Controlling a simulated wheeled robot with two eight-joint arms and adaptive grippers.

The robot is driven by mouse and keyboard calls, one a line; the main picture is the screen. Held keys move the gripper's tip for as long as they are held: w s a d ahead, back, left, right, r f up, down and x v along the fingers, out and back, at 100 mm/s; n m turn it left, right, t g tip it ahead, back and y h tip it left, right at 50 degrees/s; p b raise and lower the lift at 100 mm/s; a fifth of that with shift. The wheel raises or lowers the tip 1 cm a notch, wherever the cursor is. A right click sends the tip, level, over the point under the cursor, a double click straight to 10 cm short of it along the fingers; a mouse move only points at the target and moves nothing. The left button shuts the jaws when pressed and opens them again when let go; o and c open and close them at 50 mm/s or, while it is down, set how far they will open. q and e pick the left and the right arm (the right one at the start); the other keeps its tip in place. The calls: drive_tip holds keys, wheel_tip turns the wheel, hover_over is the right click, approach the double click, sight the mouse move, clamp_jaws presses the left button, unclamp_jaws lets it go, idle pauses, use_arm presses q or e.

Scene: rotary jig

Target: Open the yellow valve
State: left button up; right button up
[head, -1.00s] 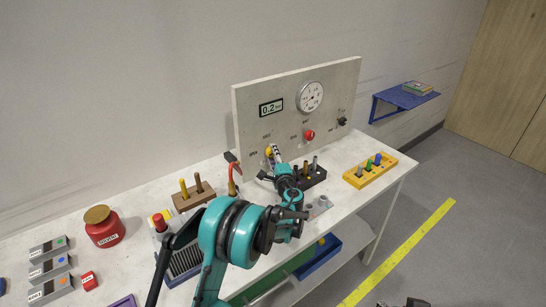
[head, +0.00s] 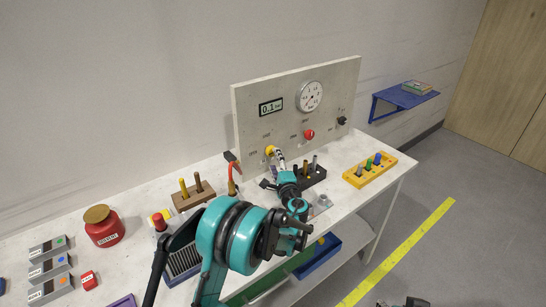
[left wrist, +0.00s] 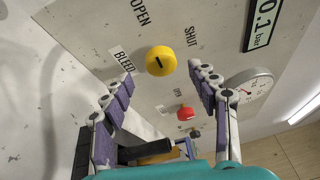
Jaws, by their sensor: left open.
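The yellow valve (head: 269,150) is a round knob low on the left of the upright panel. In the left wrist view the yellow valve (left wrist: 161,60) has a short dark mark on its face, with printed words OPEN, SHUT and BLEED around it. My left gripper (left wrist: 161,80) is open and empty; its two purple-padded fingers point at the panel, with the knob seen between and just past the tips. It also shows in the head view (head: 279,156), close to the knob. Only a dark bit, perhaps of my right gripper, shows at the bottom edge.
The panel (head: 345,85) carries a display (head: 271,107) reading 0.1, a round gauge (head: 310,96), a red knob (head: 309,134) and a black knob (head: 342,121). A red hooked thing (head: 234,178), a brown peg block (head: 193,196) and a dark peg block (head: 312,175) stand near the arm.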

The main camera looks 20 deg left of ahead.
use_arm(q)
drive_tip(key=v, duration=0.7)
drive_tip(key=shift+s, duration=0.2)
drive_tip(key=shift+d+f, duration=0.1)
